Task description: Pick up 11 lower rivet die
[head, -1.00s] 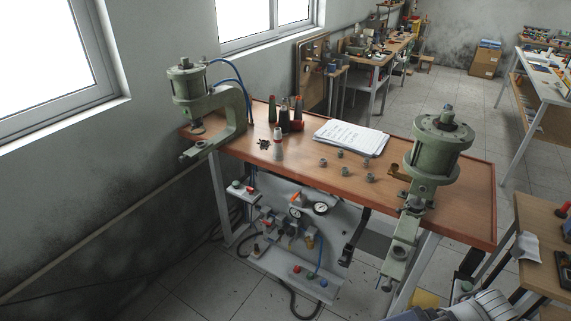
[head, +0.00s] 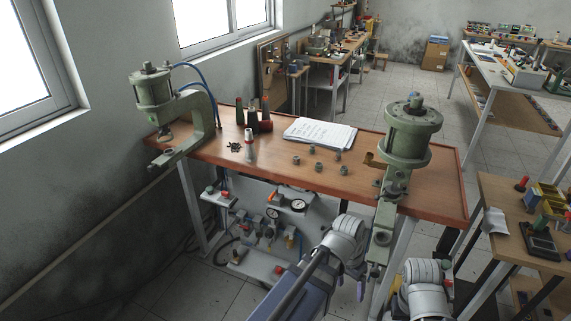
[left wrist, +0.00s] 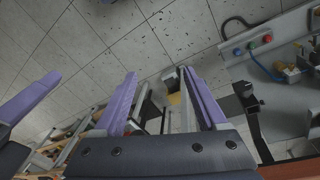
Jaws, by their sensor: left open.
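Several small grey dies stand on the wooden bench top in the head view, among them one at the left (head: 295,160), one at the back (head: 312,149) and one at the front right (head: 343,170). I cannot tell which is the lower rivet die. My left gripper (left wrist: 158,74) shows in the left wrist view, its two purple fingers apart with nothing held between them. It points down toward the floor beside the bench, away from the dies. Another purple finger at that view's left edge is probably my right gripper's; its jaws are not readable.
Green pneumatic presses stand at the bench's left (head: 197,110) and right (head: 410,135) ends. A paper pad (head: 320,133), bottles (head: 252,117) and a white-red tube (head: 249,143) are on the bench. A side table (head: 500,195) is at right. The bench front centre is clear.

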